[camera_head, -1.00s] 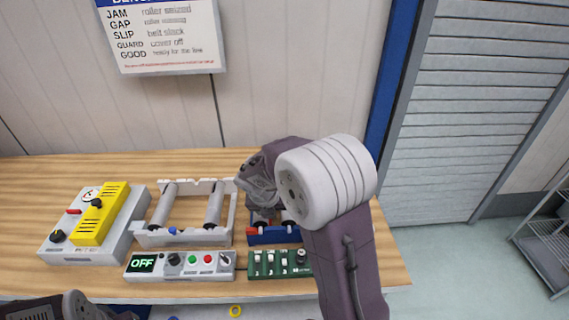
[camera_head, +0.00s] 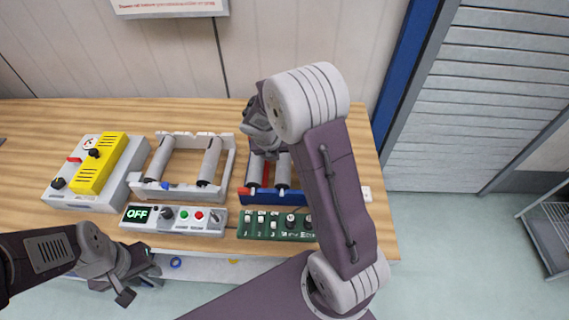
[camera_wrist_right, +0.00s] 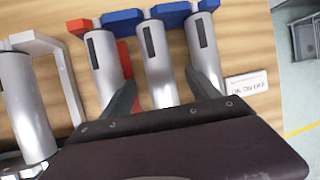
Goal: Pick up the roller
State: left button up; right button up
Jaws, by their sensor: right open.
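A blue rack with red parts (camera_head: 290,197) holds several grey rollers side by side. Two of them show in the head view, a left one (camera_head: 257,170) and one to its right (camera_head: 283,174). My right gripper (camera_head: 267,150) is over the back of this rack. In the right wrist view the open right fingers (camera_wrist_right: 162,92) straddle the middle roller (camera_wrist_right: 158,72), with a roller on either side, (camera_wrist_right: 104,65) and (camera_wrist_right: 204,62). Contact cannot be told. My left gripper (camera_head: 138,285) looks open and empty at the table's front edge.
A white frame (camera_head: 183,191) left of the rack holds two rollers, (camera_head: 160,158) and (camera_head: 210,160). A yellow-topped box (camera_head: 95,165), an OFF control panel (camera_head: 175,219) and a green switch panel (camera_head: 275,224) stand nearby. The table's back strip is clear.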

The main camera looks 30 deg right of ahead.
aim_at(282, 160)
jog(key=f, duration=0.2)
jog(key=f+b, duration=0.1)
jog(key=shift+w+d+f, duration=0.1)
jog(key=shift+d+f, duration=0.25)
jog(key=shift+f, duration=0.05)
jog(key=shift+w+d+f, duration=0.2)
jog(key=shift+d, duration=0.05)
jog(key=shift+s+a+r, duration=0.1)
jog(key=c, duration=1)
grip_shut()
